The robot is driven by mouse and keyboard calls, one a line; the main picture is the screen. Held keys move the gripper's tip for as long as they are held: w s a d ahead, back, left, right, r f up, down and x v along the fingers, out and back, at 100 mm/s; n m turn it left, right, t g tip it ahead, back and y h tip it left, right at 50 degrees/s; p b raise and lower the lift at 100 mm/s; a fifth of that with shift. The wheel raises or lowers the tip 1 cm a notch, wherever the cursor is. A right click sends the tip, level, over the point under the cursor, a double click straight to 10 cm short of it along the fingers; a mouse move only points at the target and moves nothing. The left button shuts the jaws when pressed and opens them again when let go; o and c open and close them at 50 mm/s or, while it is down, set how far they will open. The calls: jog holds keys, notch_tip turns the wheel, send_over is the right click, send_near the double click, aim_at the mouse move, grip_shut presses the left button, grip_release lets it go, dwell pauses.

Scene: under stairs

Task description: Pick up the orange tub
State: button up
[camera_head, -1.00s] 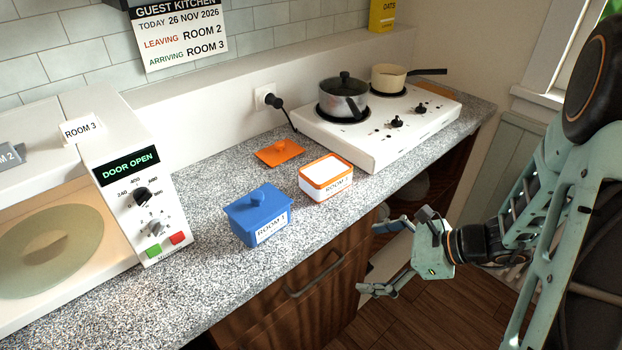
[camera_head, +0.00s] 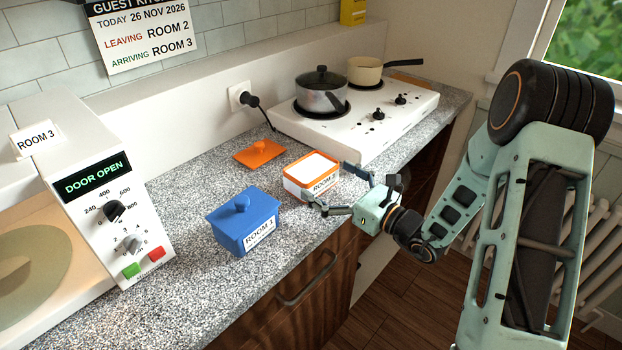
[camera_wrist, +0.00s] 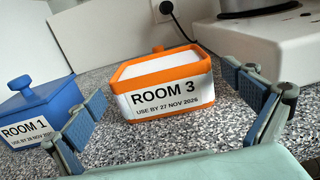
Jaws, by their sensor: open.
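The orange tub (camera_head: 300,186) is a small open box with an orange rim, white contents and a white label. It stands upright on the speckled counter, right of the blue tub. In the wrist view the orange tub (camera_wrist: 165,97) is central, and its label reads ROOM 3, use by 27 Nov 2026. My gripper (camera_head: 331,185) is open at the counter's front edge, facing the tub's labelled side. In the wrist view its two fingers lie left and right of the tub, with nothing held between them. Whether the fingertips touch the tub cannot be told.
A lidded blue tub (camera_head: 243,222) labelled ROOM 1 stands to the left. An orange lid (camera_head: 260,153) lies behind the orange tub. A hob (camera_head: 350,125) with a pot (camera_head: 321,90) and a pan (camera_head: 364,72) is behind right. A microwave (camera_head: 105,190) reads DOOR OPEN.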

aim_at(300, 160)
jog(key=x, duration=0.5)
jog(key=shift+a+r+p, duration=0.1)
jog(key=shift+r+p, duration=0.15)
jog(key=shift+p, duration=0.05)
jog(key=shift+c, duration=0.3)
jog(key=c, duration=1.2)
jog(key=shift+r, duration=0.15)
jog(key=shift+r, duration=1.35)
jog(key=shift+s+r, duration=0.1)
jog(key=shift+r, duration=0.2)
jog(key=s+r, duration=0.2)
jog(key=s, duration=0.2)
jog(key=s+d+r, duration=0.1)
jog(key=s+r, duration=0.5)
jog(key=s, duration=0.1)
jog(key=shift+s+d+r, duration=0.2)
jog(key=shift+s+d, duration=0.15)
jog(key=shift+d, duration=0.05)
